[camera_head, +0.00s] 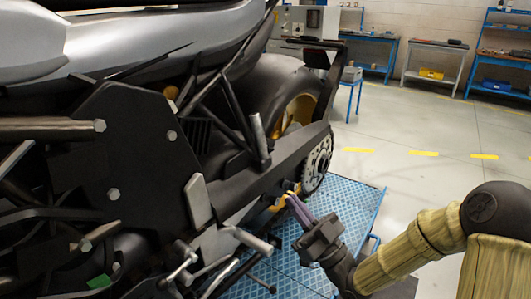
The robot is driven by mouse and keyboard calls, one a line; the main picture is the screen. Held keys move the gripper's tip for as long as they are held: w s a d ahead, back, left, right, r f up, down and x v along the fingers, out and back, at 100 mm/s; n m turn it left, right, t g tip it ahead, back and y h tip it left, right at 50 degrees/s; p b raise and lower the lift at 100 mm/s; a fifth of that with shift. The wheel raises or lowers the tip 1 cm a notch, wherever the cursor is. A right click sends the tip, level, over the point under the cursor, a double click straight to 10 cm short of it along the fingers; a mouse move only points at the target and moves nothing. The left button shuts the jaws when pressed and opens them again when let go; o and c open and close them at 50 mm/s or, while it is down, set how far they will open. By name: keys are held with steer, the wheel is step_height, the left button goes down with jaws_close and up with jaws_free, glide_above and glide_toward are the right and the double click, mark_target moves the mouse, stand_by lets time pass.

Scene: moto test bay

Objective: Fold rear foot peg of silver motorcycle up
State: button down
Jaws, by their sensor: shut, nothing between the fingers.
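The silver motorcycle (130,42) fills the left and middle of the head view, with its rear wheel away from me. A grey peg-like bar (258,137) stands nearly upright on the dark rear frame above the swingarm; it looks like the rear foot peg. A lower light-grey peg (247,240) sticks out sideways near a pedal. My gripper (289,196) is shut and empty, its fingers pointing up and left towards the swingarm end. It is below and right of the upright peg, apart from it. Whether the fingertips touch the swingarm I cannot tell.
The motorcycle stands at a blue textured platform (345,200). Blue-framed workbenches (375,50) stand along the back wall. The floor at right is open, with yellow dashes.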

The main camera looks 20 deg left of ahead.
steer(key=w+d+f+m+h, duration=0.2)
steer(key=w+f+h, duration=0.1)
steer(key=f+h, duration=0.3)
steer(key=w+d+f+m+h, duration=0.1)
steer(key=w+d+f+h, duration=0.15)
steer(key=f+h, duration=0.3)
steer(key=s+d+f+m+g+h, duration=0.1)
steer(key=d+f+m+h, duration=0.1)
steer(key=d+h, duration=0.3)
steer(key=s+d+f+m+g+h, duration=0.1)
steer(key=s+d+f+m+h, duration=0.15)
steer(key=d, duration=0.45)
steer(key=s+d+m+g+h, duration=0.4)
steer(key=s+d+m, duration=0.3)
steer(key=s+d, duration=0.3)
steer(key=s+g, duration=0.1)
steer(key=s, duration=0.1)
steer(key=shift+s+g, duration=0.3)
steer(key=shift+s, duration=0.1)
